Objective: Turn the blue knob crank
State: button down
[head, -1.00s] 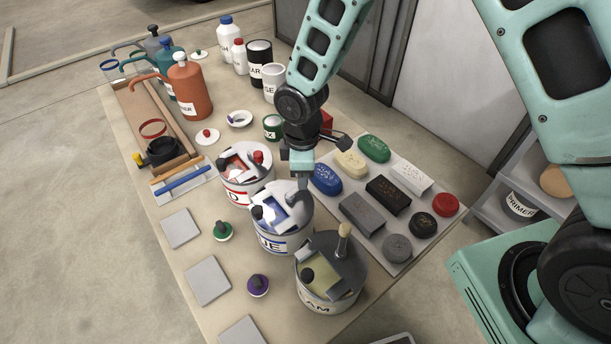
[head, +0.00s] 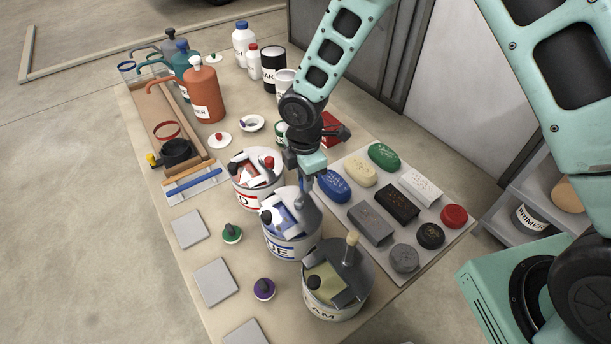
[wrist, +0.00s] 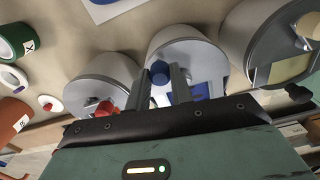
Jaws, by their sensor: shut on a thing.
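The blue-marked can (head: 290,247) stands in the middle of a row of three lidded cans. Its grey lid has an opening showing blue and a small black knob at its left. My gripper (head: 304,192) reaches down to the right rear of this lid, and its fingers hide the crank knob in the head view. In the wrist view, the blue knob (wrist: 160,74) shows at the tips of my gripper (wrist: 167,80), which is shut on it. The blue-marked can (wrist: 190,55) is beyond it.
The red-marked can (head: 245,194) stands close behind, and the cream can (head: 325,302) close in front with its upright tan knob (head: 352,238). A grey tray (head: 385,240) of coloured blocks lies right. Bottles (head: 203,95) stand at the back left.

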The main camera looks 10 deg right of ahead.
dwell(0.3)
jog(key=c, duration=1.2)
grip_release()
jog(key=shift+c, duration=0.2)
jog(key=shift+r, duration=0.1)
notch_tip(320, 180, up, 17)
jog(key=b, duration=0.2)
jog(key=shift+r, duration=0.1)
